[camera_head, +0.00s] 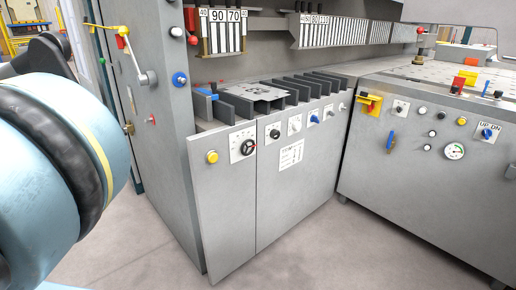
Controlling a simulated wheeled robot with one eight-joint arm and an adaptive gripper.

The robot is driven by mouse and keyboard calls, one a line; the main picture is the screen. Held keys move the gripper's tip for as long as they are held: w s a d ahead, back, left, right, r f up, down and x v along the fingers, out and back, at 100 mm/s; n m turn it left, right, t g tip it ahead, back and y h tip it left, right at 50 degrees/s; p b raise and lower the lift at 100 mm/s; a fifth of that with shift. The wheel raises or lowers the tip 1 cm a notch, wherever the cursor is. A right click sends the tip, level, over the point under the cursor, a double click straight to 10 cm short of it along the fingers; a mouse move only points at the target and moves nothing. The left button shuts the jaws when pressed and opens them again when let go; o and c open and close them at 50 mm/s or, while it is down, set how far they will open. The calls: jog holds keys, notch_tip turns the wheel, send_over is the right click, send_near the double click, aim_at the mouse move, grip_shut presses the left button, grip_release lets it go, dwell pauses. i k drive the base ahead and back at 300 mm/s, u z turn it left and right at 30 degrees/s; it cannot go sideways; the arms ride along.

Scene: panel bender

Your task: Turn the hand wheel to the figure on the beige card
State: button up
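A small black hand wheel (248,147) sits on a pale square dial plate (235,142) on the grey front panel of the machine. The dial's figures are too small to read. A pale card (291,154) with dark print is on the panel to the right of the wheel and a little lower. It looks whitish, and I cannot read its figure or tell whether it is the beige card. My gripper is out of view; only a blue and black part of my arm shows at the left edge.
A yellow button (212,157) is left of the wheel, and a row of knobs (314,117) runs to its right. A lever with a grey ball (149,78) juts from the left column. A second cabinet (420,190) stands at right. The floor in front is clear.

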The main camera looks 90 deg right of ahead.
aim_at(244, 145)
jog(key=z, duration=2.65)
jog(key=k, duration=1)
jog(key=z, duration=0.65)
